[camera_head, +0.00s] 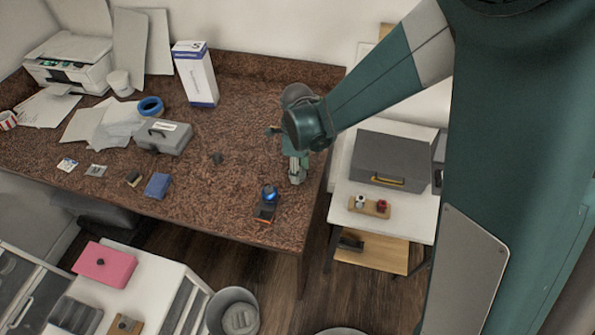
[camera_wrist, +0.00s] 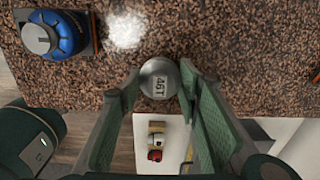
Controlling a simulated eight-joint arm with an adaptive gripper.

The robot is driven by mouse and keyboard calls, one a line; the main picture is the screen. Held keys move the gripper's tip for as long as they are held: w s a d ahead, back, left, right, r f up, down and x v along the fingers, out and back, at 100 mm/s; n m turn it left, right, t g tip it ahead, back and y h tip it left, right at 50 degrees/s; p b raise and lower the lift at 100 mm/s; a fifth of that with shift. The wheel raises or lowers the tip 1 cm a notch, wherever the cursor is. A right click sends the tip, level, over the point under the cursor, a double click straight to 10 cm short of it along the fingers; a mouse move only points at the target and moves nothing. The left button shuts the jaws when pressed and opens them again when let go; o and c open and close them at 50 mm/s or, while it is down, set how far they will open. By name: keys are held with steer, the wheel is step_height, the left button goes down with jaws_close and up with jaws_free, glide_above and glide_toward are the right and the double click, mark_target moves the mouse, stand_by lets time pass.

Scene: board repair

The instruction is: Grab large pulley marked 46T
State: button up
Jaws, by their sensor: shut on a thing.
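The large pulley (camera_wrist: 160,79) is a grey metal round piece with "46T" on its face, and it shows between my fingertips in the wrist view. My gripper (camera_wrist: 159,88) is shut on it, one green finger on each side. In the head view my gripper (camera_head: 297,172) points down over the right end of the brown speckled table (camera_head: 235,130). The pulley is small there and hard to make out. I cannot tell whether it touches the table top.
A blue round device on a dark base (camera_head: 268,196) stands left of my gripper, near the front edge; it also shows in the wrist view (camera_wrist: 62,36). Right of the table, a white stand holds a grey case (camera_head: 390,158) and a wooden block with white and red parts (camera_head: 369,207).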

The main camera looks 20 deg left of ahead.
steer(key=shift+r+p, duration=0.5)
steer(key=shift+r, duration=4.15)
